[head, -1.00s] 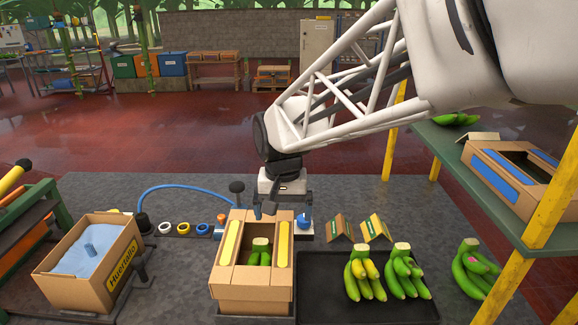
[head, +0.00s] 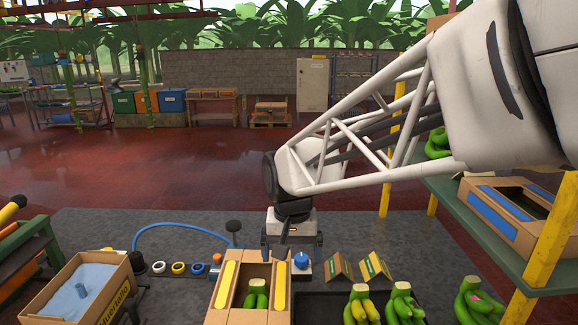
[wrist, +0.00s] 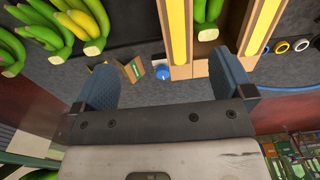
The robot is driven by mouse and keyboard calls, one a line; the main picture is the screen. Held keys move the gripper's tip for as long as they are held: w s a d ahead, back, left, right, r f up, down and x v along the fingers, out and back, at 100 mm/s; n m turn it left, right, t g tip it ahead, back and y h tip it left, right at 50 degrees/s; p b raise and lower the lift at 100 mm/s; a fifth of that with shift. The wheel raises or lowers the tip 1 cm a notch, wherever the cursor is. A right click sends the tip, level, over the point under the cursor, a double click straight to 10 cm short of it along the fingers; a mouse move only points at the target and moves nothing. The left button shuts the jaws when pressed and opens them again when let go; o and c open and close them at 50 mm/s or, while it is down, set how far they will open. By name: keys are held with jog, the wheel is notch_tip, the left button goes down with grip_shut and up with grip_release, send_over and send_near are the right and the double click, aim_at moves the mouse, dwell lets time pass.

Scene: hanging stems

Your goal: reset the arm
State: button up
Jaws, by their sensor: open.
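My gripper (head: 292,250) hangs from the white lattice arm just behind the cardboard box with yellow strips (head: 226,288). In the wrist view its two blue-grey fingers (wrist: 168,82) stand wide apart with nothing between them. A green banana bunch (head: 257,296) lies inside that box, and its crown and part of a banana show in the wrist view (wrist: 207,28). The fingers are apart from the bunch.
A dark tray (head: 312,303) at right holds banana bunches (head: 360,306); another bunch (head: 478,304) lies farther right. A box with blue lining (head: 80,291) stands left. A green shelf (head: 450,205) with yellow posts stands right. A blue hose (head: 170,213) and coloured rings lie behind the boxes.

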jog(key=s+d+t, duration=0.2)
jog(key=s+d, duration=1.6)
jog(key=shift+s+r, duration=0.15)
jog(key=shift+s, duration=0.25)
